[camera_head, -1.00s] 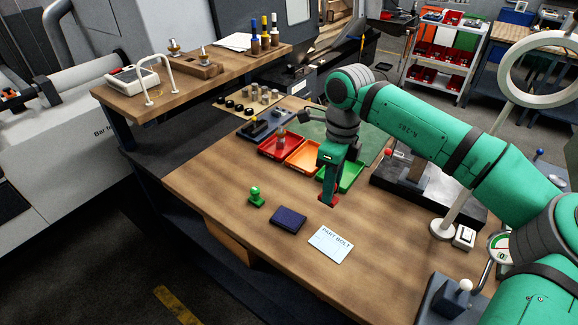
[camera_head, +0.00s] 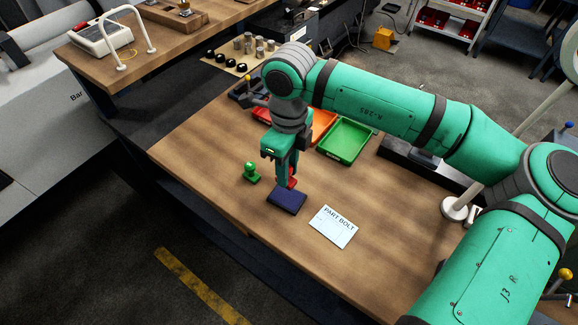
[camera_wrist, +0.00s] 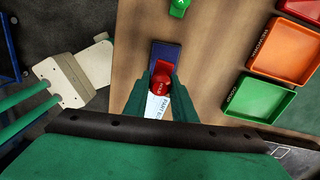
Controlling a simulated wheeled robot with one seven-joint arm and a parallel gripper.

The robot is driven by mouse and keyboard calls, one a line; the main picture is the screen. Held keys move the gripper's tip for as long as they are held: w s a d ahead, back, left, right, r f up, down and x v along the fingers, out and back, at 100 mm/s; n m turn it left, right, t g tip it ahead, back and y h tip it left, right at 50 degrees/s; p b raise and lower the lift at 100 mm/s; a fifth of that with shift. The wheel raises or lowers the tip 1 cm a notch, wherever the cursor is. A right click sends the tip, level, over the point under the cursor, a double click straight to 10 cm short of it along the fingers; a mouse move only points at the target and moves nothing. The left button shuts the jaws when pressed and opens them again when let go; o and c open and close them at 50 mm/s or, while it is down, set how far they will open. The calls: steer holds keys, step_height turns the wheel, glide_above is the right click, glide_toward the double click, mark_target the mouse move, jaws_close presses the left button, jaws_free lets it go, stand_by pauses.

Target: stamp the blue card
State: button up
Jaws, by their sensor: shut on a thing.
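The light blue card (camera_head: 333,226), printed "PART BOLT", lies flat on the wooden bench; the wrist view shows it partly behind my gripper (camera_wrist: 155,105). A dark blue ink pad (camera_head: 286,201) lies left of the card. My gripper (camera_head: 288,180) points down and is shut on a red stamp (camera_head: 293,179), held at the far edge of the pad. In the wrist view the red stamp (camera_wrist: 162,81) overlaps the pad's near end (camera_wrist: 166,52). I cannot tell whether it touches the pad. A green stamp (camera_head: 251,174) stands left of my gripper.
A green tray (camera_head: 346,141), an orange tray (camera_head: 322,125) and a red tray (camera_head: 262,115) stand behind my gripper. A lamp base (camera_head: 457,209) stands at the right. The bench front around the card is clear. A raised shelf (camera_head: 160,42) is at the back left.

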steer(key=shift+d+f, duration=0.1)
steer(key=shift+f, duration=2.8)
steer(key=shift+f, duration=0.6)
steer(key=shift+r, duration=0.1)
steer(key=shift+r, duration=3.45)
